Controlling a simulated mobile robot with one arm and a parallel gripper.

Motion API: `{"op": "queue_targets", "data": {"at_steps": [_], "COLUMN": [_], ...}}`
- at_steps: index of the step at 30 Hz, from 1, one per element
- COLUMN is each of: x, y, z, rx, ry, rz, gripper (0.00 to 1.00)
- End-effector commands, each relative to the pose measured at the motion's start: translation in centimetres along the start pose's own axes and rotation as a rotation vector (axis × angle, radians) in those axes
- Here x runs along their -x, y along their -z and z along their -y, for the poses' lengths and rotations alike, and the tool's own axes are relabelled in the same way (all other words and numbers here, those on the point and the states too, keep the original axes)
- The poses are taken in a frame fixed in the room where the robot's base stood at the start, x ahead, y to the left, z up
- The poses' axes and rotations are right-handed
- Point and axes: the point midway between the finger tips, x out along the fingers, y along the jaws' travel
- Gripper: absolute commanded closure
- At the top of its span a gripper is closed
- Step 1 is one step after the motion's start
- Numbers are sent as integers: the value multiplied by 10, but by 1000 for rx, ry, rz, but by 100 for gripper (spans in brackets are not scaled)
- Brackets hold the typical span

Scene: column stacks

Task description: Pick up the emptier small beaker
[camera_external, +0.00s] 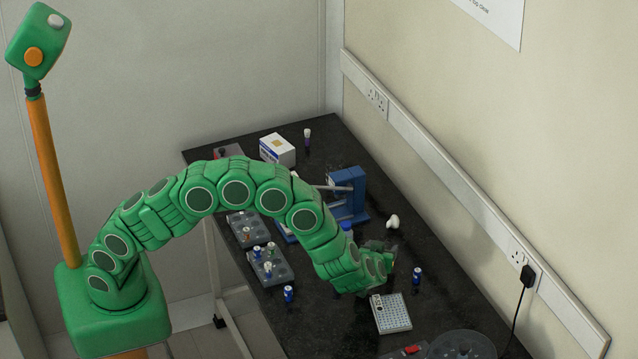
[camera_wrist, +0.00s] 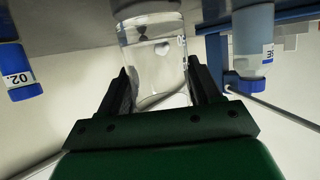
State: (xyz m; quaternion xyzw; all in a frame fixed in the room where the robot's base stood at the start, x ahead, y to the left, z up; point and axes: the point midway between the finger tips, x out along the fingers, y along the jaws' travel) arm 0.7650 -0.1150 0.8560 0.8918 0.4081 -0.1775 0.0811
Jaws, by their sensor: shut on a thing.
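In the wrist view, which looks upside down, a clear glass beaker (camera_wrist: 152,50) with white markings stands between the two dark fingers of my gripper (camera_wrist: 158,82). The fingers are shut on its sides. Its liquid level is hard to tell. In the external view my gripper (camera_external: 382,262) is low over the right part of the black bench (camera_external: 335,318). The beaker is mostly hidden there by my gripper, and no second beaker can be made out clearly.
A white gridded plate (camera_external: 391,313) lies just in front of my gripper. Blue vials stand to its right (camera_external: 417,277) and left (camera_external: 289,294). A blue stand (camera_external: 350,188), grey racks (camera_external: 270,265) and a white box (camera_external: 278,149) are farther back. A round grey object (camera_external: 461,346) is at front right.

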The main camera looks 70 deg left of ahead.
Motion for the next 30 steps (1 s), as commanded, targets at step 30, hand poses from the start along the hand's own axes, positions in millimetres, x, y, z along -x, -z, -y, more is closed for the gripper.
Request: {"op": "queue_targets", "data": {"at_steps": [30], "x": [38], "y": [52], "z": [23], "rx": [3], "ry": [0], "rz": [-1], "gripper": [69]}}
